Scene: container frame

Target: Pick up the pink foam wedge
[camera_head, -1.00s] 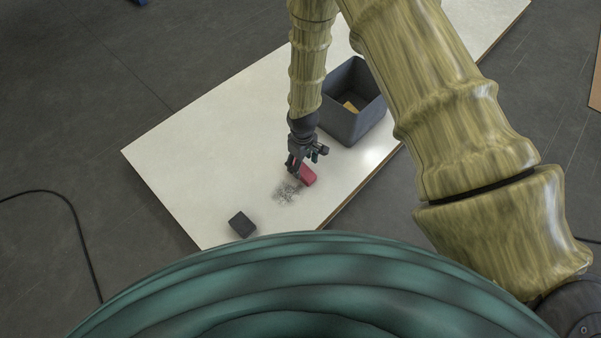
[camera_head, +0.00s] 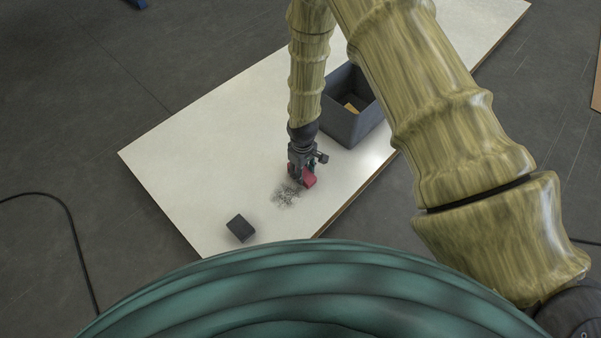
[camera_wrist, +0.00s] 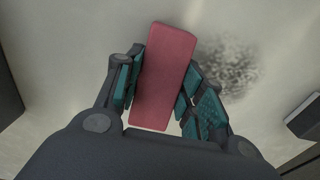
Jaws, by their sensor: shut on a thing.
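The pink foam wedge (camera_wrist: 163,75) shows as a reddish-pink block between my gripper's teal-padded fingers in the wrist view. In the head view the wedge (camera_head: 308,181) is partly hidden by my gripper (camera_head: 301,176), which is over it at the white table (camera_head: 200,150). In the wrist view my gripper (camera_wrist: 158,95) is shut on the wedge, one finger on each side. I cannot tell whether the wedge touches the table or is slightly above it.
A dark grey bin (camera_head: 350,125) with a yellowish thing (camera_head: 351,107) inside stands behind and right of my gripper. A dark block (camera_head: 240,228) lies near the table's front left. A dark speckled smudge (camera_head: 287,196) marks the table beside the wedge. The table's left part is clear.

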